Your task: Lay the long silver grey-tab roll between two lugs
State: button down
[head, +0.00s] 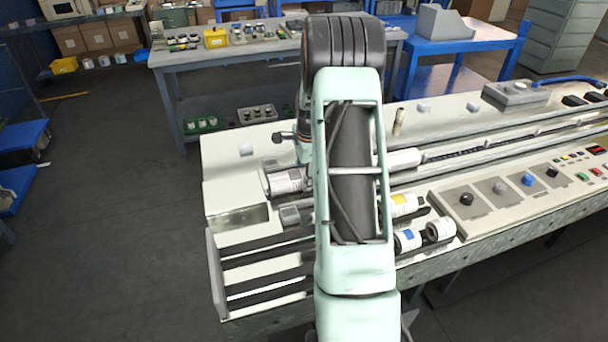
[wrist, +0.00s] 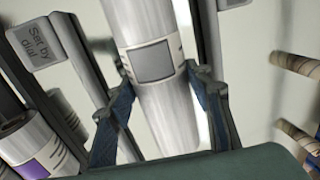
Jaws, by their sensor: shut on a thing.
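A long silver roll with a white label band and a square grey tab (wrist: 153,62) fills the middle of the wrist view. My gripper (wrist: 160,76) is shut on this roll, one finger on each side, near the tab. In the head view my arm hides the gripper. A silver and white roll (head: 287,181) shows left of my arm and a white cylinder (head: 404,160) right of it; I cannot tell whether either is the held roll. A chain channel (head: 470,147) runs right along the machine; its lugs are too small to make out.
Rolls with yellow (head: 404,204) and blue (head: 407,240) tabs lie right of my arm; a purple-tab roll (wrist: 38,160) lies left in the wrist view. A "Set by dial" sign (wrist: 47,40) and brown rolls (wrist: 292,66) flank the held roll. A control panel (head: 480,200) edges the machine.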

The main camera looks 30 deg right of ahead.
jog(key=shift+w+f+b, duration=0.1)
jog(key=shift+f+b, duration=0.45)
jog(key=shift+f, duration=0.05)
jog(key=c, duration=1.1)
grip_release()
jog(key=shift+o, duration=0.9)
jog(key=shift+f, duration=0.15)
notch_tip(320, 180, up, 12)
jog(key=s, duration=0.2)
jog(key=shift+s+a, duration=0.25)
jog(key=shift+a, duration=0.05)
